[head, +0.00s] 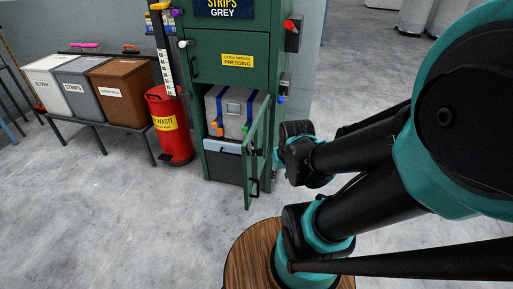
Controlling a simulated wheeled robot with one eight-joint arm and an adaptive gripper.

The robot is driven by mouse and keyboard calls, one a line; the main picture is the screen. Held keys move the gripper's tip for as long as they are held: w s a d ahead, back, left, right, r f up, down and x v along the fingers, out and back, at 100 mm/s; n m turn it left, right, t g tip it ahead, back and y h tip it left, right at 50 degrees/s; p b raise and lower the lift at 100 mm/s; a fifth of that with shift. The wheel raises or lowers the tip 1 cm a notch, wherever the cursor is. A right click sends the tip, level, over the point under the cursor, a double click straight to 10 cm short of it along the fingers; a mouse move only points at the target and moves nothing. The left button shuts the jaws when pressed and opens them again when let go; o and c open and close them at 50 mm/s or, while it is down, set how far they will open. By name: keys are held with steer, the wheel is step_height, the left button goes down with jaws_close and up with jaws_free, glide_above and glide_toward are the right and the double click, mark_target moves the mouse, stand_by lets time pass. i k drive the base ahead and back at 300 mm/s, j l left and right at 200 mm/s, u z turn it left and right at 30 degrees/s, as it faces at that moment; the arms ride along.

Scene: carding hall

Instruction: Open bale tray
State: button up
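The green press cabinet (228,45) stands at centre, with its lower green door (256,150) swung open toward me on the right. Inside the opening is a grey bale-like block (236,108) with blue straps. Below it is a pale grey-blue tray front (222,146), above a dark space. The tray looks pushed in, though the door hides its right end. The end of my arm (292,157) is just right of the open door, with a small gap in the picture. No gripper fingers can be made out, so I cannot tell their state.
A red waste bin (169,125) stands left of the cabinet. White, grey and brown labelled bins (122,90) sit on a low table further left. A round wooden top (247,257) is at the bottom centre. The floor in front of the cabinet is clear.

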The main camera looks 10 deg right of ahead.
mark_target(231, 143)
steer(key=i+l+u, duration=0.15)
steer(key=i+l, duration=0.4)
steer(key=i, duration=0.2)
